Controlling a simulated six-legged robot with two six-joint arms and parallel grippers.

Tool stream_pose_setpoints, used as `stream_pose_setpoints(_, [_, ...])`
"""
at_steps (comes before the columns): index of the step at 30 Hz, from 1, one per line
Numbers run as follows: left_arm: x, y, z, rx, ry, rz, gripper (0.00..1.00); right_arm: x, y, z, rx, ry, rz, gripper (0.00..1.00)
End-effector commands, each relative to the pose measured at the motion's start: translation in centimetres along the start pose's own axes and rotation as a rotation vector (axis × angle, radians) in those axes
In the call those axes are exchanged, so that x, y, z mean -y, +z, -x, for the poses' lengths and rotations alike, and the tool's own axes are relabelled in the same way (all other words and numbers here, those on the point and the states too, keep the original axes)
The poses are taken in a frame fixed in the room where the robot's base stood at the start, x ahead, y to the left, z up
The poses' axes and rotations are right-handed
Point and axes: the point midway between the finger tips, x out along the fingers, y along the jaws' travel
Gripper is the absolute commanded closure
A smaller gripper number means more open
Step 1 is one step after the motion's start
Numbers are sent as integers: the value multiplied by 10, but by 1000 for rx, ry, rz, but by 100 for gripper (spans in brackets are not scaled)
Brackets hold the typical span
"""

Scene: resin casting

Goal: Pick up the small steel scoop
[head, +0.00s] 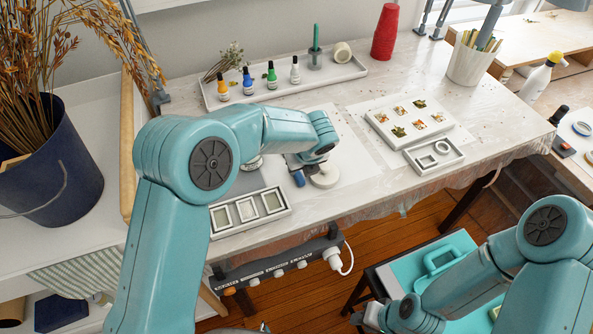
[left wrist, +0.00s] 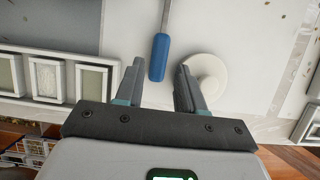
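A slim tool with a blue handle (left wrist: 160,57) and a thin steel shaft lies on the white work surface. Its far end is cut off in the left wrist view, so I cannot see a scoop bowl. In the head view the blue handle (head: 298,179) shows beside my left gripper, which hides the rest. My left gripper (left wrist: 160,76) is open and empty, with the handle's end lying between the lines of its two fingers, apparently below them. My right gripper (head: 371,317) is low at the lower right, and its fingers are too small to read.
A round white lidded or disc-like piece (left wrist: 205,75) sits close by the right finger. A white mould tray (head: 249,211) lies to the left along the table's front edge. Bottles stand in a long tray (head: 330,75) at the back; a mould block (head: 408,122) lies right.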

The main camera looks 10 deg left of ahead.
Motion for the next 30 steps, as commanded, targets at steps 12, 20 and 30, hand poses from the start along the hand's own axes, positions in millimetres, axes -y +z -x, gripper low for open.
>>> stream_pose_setpoints(12, [0, 3, -50, 0, 1, 1, 62, 5, 0, 13, 0, 0, 0, 65])
stream_pose_setpoints(20, [0, 3, -50, 0, 1, 1, 91, 5, 0, 13, 0, 0, 0, 65])
stream_pose_setpoints(30, [0, 3, -49, 0, 1, 1, 100, 5, 0, 13, 0, 0, 0, 65])
